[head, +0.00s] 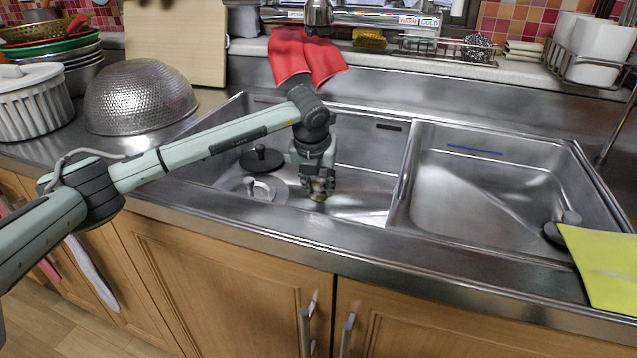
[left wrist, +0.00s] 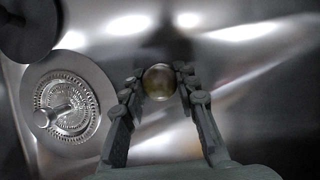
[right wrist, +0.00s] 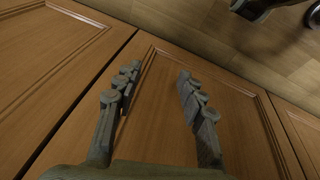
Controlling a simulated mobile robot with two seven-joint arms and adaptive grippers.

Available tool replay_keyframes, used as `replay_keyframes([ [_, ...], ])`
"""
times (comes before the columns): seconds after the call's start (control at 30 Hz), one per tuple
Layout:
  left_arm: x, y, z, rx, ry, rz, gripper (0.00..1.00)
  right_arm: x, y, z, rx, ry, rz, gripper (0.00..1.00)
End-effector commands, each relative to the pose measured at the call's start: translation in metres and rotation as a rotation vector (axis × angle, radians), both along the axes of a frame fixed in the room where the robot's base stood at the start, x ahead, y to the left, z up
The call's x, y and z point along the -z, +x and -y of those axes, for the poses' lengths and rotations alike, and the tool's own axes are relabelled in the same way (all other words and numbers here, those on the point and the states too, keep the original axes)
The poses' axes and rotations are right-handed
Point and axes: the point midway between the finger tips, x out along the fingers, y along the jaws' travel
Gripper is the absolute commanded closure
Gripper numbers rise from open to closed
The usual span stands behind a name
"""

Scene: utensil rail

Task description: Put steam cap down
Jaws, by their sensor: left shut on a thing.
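A small round brassy piece, which I take to be the steam cap (left wrist: 159,82), is between the fingertips of my left gripper (left wrist: 158,84) in the left wrist view. The gripper is shut on it. In the head view my left gripper (head: 318,178) points down into the left sink basin (head: 365,185), with the cap (head: 318,195) at its tips, low in the basin. I cannot tell whether the cap touches the basin floor. My right gripper (right wrist: 158,95) shows in the right wrist view, open and empty, in front of the wooden cabinet doors (right wrist: 155,130).
A metal drain strainer with a knob (left wrist: 68,100) and a dark round stopper (head: 262,158) lie left of my left gripper. A divider (head: 405,170) separates the right basin (head: 490,190). A red cloth (head: 303,58) hangs behind; a hammered bowl (head: 138,98) stands left.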

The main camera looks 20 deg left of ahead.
Motion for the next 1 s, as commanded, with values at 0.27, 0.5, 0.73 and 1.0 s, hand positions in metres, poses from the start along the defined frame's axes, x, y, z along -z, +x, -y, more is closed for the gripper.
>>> replay_keyframes([
  [0.27, 0.001, 0.0, 0.0, 0.0, -0.001, 0.001, 1.0, 0.001, 0.001, -0.002, -0.001, 0.002, 0.002, 0.6],
  [0.5, 0.001, 0.0, 0.0, 0.0, 0.0, 0.001, 0.51, -0.01, 0.005, -0.002, 0.0, -0.001, 0.015, 0.6],
  [0.73, 0.001, 0.0, 0.0, 0.0, 0.0, 0.001, 0.5, -0.009, 0.004, 0.001, 0.004, -0.003, 0.012, 0.6],
  [1.0, -0.016, -0.005, 0.001, 0.0, 0.0, 0.004, 0.5, 0.003, -0.003, 0.004, 0.004, -0.006, -0.008, 0.6],
])
